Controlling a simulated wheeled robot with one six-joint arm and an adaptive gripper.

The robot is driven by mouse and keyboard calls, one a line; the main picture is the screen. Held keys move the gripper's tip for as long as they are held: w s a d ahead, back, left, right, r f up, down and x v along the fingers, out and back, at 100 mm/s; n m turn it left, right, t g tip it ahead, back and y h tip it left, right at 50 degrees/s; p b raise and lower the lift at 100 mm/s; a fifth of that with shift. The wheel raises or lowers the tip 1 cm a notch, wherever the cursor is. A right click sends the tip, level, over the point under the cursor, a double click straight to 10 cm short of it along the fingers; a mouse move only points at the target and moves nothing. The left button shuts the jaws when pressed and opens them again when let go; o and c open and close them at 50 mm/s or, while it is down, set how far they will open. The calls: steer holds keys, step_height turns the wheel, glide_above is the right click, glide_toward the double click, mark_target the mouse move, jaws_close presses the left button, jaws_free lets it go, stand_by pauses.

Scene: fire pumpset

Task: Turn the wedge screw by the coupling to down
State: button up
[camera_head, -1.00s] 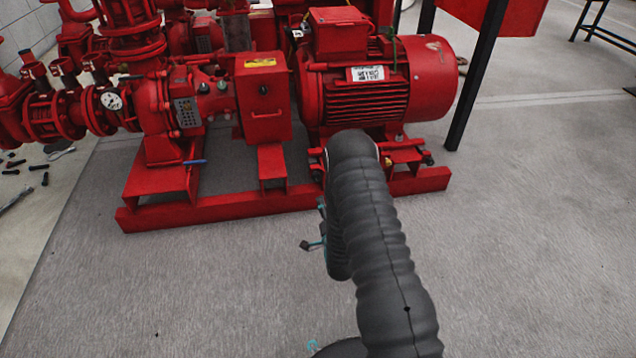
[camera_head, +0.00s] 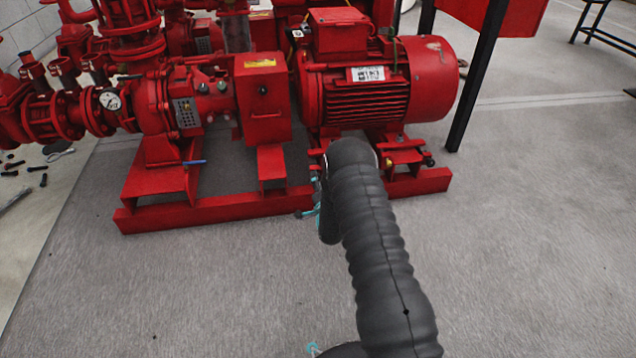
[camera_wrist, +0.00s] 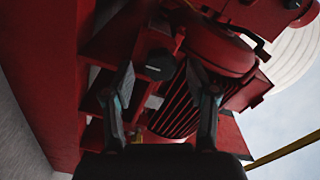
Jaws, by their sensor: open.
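The red coupling guard (camera_head: 263,103) stands between the pump and the red finned motor (camera_head: 365,90) in the head view. A dark round-edged screw head or knob (camera_wrist: 160,64) shows on the red frame in the wrist view. It may be the wedge screw, but I cannot tell its turn position. My gripper (camera_wrist: 159,70) is open, its two fingers on either side of this dark part in the picture. I cannot tell how far away it is, and no contact is visible. In the head view my arm hides most of the gripper; only teal bits show beside the base frame.
The red base frame (camera_head: 215,208) runs along the front of the pumpset. A small dark knob (camera_head: 428,161) sits under the motor's right end. A black post (camera_head: 480,80) stands at the right. The grey floor in front is clear.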

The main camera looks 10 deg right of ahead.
steer(key=shift+w, duration=0.3)
jaws_close()
